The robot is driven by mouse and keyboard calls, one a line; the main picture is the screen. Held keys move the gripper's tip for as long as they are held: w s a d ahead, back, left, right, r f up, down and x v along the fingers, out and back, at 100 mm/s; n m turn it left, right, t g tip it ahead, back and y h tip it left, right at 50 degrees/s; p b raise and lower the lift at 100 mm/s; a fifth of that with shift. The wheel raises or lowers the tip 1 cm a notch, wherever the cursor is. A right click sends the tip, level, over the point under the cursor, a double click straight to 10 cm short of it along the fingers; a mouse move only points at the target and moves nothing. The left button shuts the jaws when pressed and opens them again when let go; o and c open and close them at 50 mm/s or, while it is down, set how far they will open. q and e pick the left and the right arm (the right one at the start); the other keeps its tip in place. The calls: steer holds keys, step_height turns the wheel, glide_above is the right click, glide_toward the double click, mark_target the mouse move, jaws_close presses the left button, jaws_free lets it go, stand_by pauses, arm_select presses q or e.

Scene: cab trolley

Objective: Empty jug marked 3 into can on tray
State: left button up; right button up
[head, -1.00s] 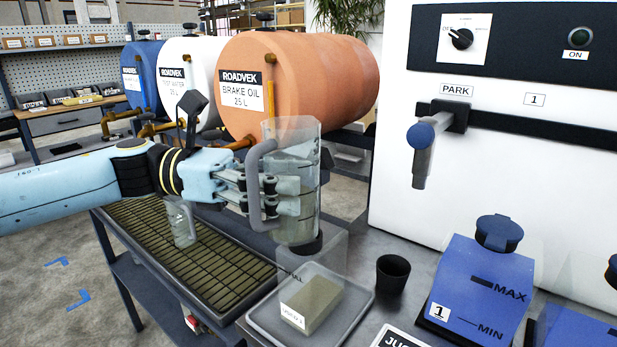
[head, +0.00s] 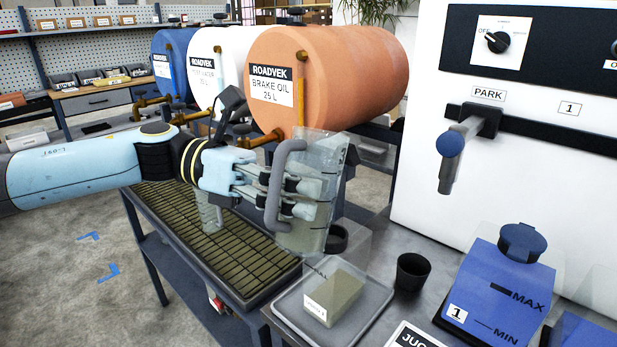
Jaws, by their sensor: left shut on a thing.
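A clear jug (head: 318,170) with a grey handle (head: 275,190) is held up by my left gripper (head: 300,198), which is shut on it at the handle side. The jug is tilted, its top leaning right, and its lower part looks tinted. A dark round ring (head: 338,238), apparently the can's mouth, is partly hidden behind the jug's lower end. I see no stream. My right gripper is out of view.
A black cup (head: 412,272) stands right of the tray. A brake oil drum (head: 350,75) is behind the jug. A grated bench (head: 240,255) holds a small clear vessel (head: 209,210).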

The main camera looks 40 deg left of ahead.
arm_select(q)
steer(key=shift+s+r+n+g+p, duration=0.15)
steer(key=shift+s+n+g+p, duration=0.25)
steer(key=shift+s+n+p, duration=0.4)
steer(key=n, duration=0.1)
steer(key=n+g+y, duration=0.1)
steer(key=f+n, duration=0.1)
steer(key=shift+s+n+g, duration=0.25)
steer(key=shift+n+g, duration=0.05)
steer(key=shift+f+n+g, duration=0.15)
steer(key=shift+n+g, duration=0.15)
steer(key=shift+f+n+y, duration=0.2)
steer(key=shift+n+y, duration=0.1)
steer(key=shift+n, duration=0.1)
steer(key=shift+w+f+n+g, duration=0.1)
steer(key=shift+f+n+g, duration=0.2)
steer(key=shift+n+g, duration=0.35)
steer(key=shift+f+n+g+b, duration=0.1)
steer(key=shift+n+g+b, duration=0.15)
steer(key=shift+n+b, duration=0.1)
steer(key=shift+w+n+g+b, duration=0.45)
steer(key=shift+n+g+b, duration=0.3)
steer(key=shift+n, duration=0.25)
steer(key=shift+w+r+n+g, duration=0.5)
steer(key=shift+r+n+g, duration=0.05)
steer(key=shift+r+n, duration=0.3)
